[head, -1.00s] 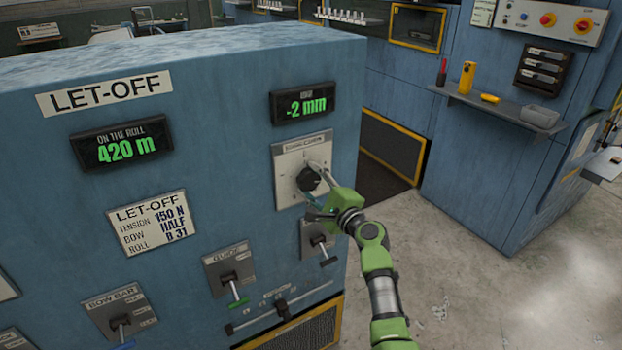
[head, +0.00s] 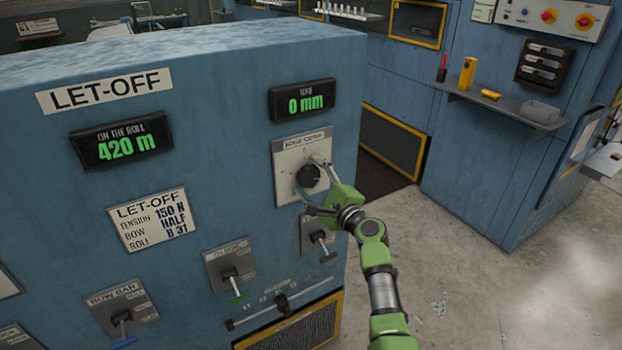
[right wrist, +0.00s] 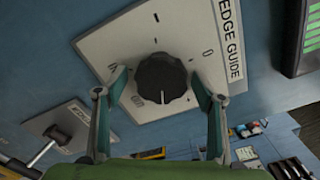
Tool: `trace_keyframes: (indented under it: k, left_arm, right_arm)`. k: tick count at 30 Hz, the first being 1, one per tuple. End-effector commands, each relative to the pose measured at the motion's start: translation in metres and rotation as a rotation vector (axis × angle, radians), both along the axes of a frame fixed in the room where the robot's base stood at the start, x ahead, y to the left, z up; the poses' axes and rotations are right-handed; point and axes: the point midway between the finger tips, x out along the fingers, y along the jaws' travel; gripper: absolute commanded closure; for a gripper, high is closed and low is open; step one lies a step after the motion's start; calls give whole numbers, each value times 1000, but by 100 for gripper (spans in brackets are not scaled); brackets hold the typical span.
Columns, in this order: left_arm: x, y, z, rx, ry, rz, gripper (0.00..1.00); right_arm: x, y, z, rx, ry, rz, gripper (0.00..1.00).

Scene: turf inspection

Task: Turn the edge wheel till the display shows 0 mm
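The edge wheel is a black ribbed knob (head: 311,178) on a pale plate (head: 288,160) marked EDGE GUIDE in the right wrist view. The display (head: 303,100) above it shows 0 mm in green. My right gripper (head: 309,176) is open at the wheel. In the right wrist view, its two fingers (right wrist: 160,76) stand on either side of the wheel (right wrist: 162,80), with a visible gap on each side. The wheel's white mark points toward the bottom of that view. My left gripper is not in view.
The LET-OFF panel also has a 420 m display (head: 121,142), a tension card (head: 153,219) and small levers, including one (head: 318,240) just below the wheel. A shelf (head: 500,108) with small items is on the blue cabinet at right. Open floor lies right of the panel.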

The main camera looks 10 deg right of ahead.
Motion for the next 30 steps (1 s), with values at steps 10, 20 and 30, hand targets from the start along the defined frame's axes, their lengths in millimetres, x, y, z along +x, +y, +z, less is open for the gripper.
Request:
trace_keyframes:
  k: [10,20,30]
  left_arm:
    - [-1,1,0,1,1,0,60]
    - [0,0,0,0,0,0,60]
    - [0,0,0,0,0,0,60]
  right_arm:
    - [-8,-3,1,-2,-4,-1,37]
    - [-56,-21,-1,-2,-1,-2,37]
    - [-104,-39,0,-2,-1,-1,37]
